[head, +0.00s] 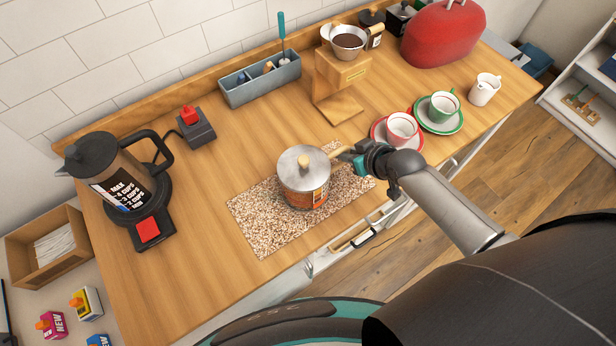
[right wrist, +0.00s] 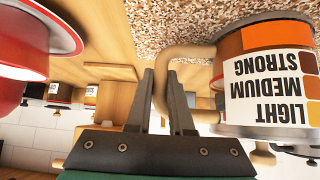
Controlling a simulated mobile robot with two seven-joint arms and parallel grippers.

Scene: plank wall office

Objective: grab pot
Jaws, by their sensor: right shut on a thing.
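The pot (head: 309,196) has a metal lid with a wooden knob and an orange, labelled side. It stands upright on a speckled mat (head: 258,222) on the wooden counter. Its curved wooden handle (head: 343,153) points to the right. My right gripper (head: 357,160) is shut on the handle. In the right wrist view, which is upside down, the handle passes between the fingers (right wrist: 160,80), and the pot's label (right wrist: 268,85) reads light, medium, strong. My left gripper is not in view.
A red cup on a saucer (head: 377,143) stands close to my right gripper, with a green cup (head: 443,106) behind it. A wooden dripper stand (head: 338,90) is behind the pot. A kettle (head: 118,168) stands at the left. The counter left of the mat is clear.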

